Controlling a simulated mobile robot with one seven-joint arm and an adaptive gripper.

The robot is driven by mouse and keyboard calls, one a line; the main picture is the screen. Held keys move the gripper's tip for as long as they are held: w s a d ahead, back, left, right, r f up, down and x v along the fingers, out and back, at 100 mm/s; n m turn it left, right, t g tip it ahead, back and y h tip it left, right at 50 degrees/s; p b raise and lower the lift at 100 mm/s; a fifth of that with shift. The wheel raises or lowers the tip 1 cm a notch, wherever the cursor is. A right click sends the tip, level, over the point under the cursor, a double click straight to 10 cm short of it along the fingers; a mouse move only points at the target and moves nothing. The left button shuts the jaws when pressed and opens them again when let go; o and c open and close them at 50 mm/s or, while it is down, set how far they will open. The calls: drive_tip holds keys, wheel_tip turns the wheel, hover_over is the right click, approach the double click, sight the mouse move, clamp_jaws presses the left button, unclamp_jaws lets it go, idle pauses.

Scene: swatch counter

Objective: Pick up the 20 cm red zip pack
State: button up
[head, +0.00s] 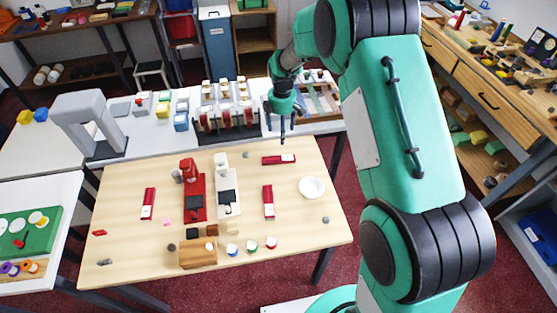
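Three narrow red packs, each with a pale label patch, lie flat on the light wooden table (130,245) in the head view. One red pack (148,204) is upright in the picture at the left. A second red pack (268,202) lies the same way right of centre. A third red pack (275,160) lies sideways near the far edge. Their printed lengths are too small to read, so I cannot tell which is 20 cm. My gripper (282,136) points down above the table's far edge, just behind the third pack and apart from it. Its finger opening is too small to tell.
A red stand (194,190) and a white stand (228,190) fill the table's middle. A wooden block (197,254), several small round tubs and a white bowl (312,187) are around them. A grey arch (88,122) and spool racks stand on the back counter.

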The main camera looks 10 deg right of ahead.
drive_tip(key=shift+w+a+f+n, duration=0.1)
drive_tip(key=shift+w+f+n, duration=0.05)
drive_tip(key=shift+f, duration=0.4)
drive_tip(key=shift+w+f+n, duration=0.15)
drive_tip(key=shift+f, duration=0.35)
drive_tip(key=b, duration=0.1)
hover_over(281, 157)
drive_tip(key=shift+w+f, duration=0.15)
drive_tip(key=shift+f, duration=2)
drive_tip(key=shift+w+f, duration=0.1)
drive_tip(key=shift+f, duration=2.05)
drive_tip(key=shift+s+f+b, duration=0.15)
drive_tip(key=shift+f+b, duration=0.3)
drive_tip(key=shift+f, duration=2.15)
drive_tip(key=c, duration=1.4)
